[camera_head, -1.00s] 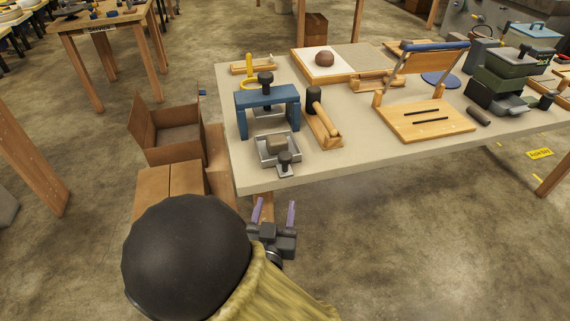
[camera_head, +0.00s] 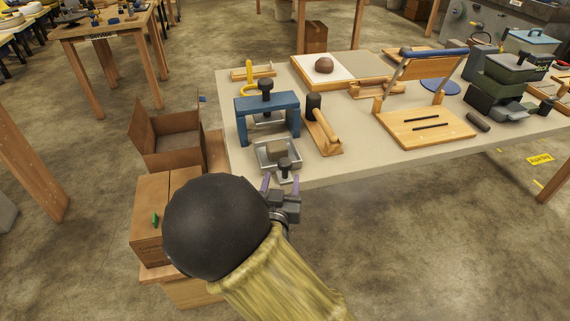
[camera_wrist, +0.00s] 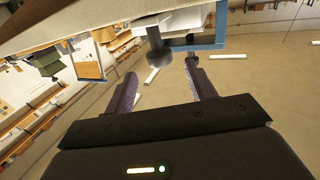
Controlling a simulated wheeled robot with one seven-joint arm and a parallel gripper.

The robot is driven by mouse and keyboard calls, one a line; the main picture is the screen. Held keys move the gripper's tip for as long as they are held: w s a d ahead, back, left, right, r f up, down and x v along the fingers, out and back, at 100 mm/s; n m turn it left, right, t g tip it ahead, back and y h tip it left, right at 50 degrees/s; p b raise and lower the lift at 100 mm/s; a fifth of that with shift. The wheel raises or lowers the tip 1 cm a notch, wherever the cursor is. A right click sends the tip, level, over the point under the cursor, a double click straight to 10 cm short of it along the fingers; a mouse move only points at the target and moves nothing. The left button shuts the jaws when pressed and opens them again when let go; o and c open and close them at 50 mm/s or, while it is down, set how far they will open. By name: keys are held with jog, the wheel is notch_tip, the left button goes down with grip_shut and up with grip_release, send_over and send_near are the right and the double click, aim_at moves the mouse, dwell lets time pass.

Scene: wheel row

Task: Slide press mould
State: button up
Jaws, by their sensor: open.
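The blue press (camera_head: 266,103) stands at the left end of the table, with a black knob on top. The metal mould tray (camera_head: 268,162), holding a grey-brown block (camera_head: 277,147), sits in front of the press and partly under it. A dark knob handle (camera_head: 284,165) projects from the tray's front near the table edge; in the wrist view the dark knob (camera_wrist: 161,57) shows ahead, near the gap between the fingers. My gripper (camera_head: 281,183) is open at the table's front edge, with its purple fingertips close to the handle. Whether they touch it I cannot tell.
A mallet on a wooden stand (camera_head: 323,128) is just right of the press. A slotted wooden board (camera_head: 425,125) lies farther right. The floor right of my arm is clear.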

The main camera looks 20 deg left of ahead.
aim_at(284, 168)
jog(key=w, duration=0.4)
jog(key=w+a, duration=0.1)
jog(key=w, duration=0.2)
